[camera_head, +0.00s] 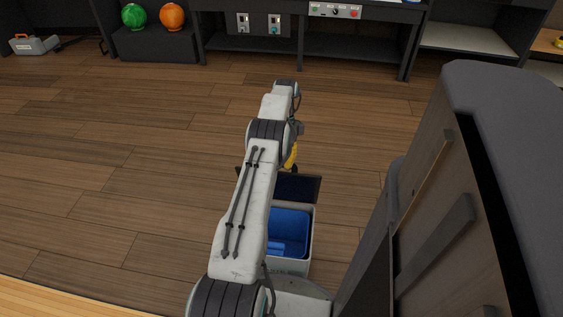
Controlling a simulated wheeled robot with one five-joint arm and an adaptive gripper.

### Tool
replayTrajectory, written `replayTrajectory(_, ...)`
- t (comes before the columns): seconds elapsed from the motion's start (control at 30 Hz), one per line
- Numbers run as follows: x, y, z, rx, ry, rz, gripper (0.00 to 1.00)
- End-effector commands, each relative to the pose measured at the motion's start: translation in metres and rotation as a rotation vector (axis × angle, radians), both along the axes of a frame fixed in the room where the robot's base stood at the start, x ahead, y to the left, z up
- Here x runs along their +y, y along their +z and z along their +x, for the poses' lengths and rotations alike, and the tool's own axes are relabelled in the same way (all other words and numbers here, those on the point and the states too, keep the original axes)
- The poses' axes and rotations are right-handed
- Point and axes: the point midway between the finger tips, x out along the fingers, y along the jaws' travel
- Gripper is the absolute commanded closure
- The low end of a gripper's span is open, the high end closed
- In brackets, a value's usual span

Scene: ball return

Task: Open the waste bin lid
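The waste bin (292,266) stands on the floor just right of my forearm. It is a light grey box, and its blue inside shows from above. Its dark lid (298,188) is raised at the far side of the opening, so the bin stands open. My arm crosses in front of the bin's left part and hides it. My gripper is mostly hidden behind my arm, close to the lid; I cannot tell its fingers' state or whether it touches the lid. A small yellow part (291,157) shows beside the arm, just above the lid.
A dark grey upholstered piece with a wooden side (440,200) stands close on the right. A black bench (300,45) with control panels lines the back. A green ball (134,16) and an orange ball (172,16) sit at the back left. The wooden floor at left is clear.

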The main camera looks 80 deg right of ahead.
Motion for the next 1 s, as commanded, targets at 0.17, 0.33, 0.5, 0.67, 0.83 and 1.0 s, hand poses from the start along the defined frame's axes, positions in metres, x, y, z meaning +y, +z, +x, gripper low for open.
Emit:
replayTrajectory(0.17,0.0015,-0.0064,-0.0004,0.0,0.0,0.005,0.7)
replayTrajectory(0.33,0.0013,-0.0053,-0.0005,0.0,0.0,0.005,0.54)
replayTrajectory(0.5,0.0011,-0.0038,-0.0012,0.0,-0.001,0.004,0.43)
replayTrajectory(0.67,0.0009,-0.0028,-0.0015,0.0,-0.002,0.004,0.43)
replayTrajectory(0.83,0.0007,-0.0023,-0.0016,0.0,-0.002,0.003,0.43)
replayTrajectory(1.0,0.0006,-0.0022,-0.0013,0.0,-0.002,0.003,0.43)
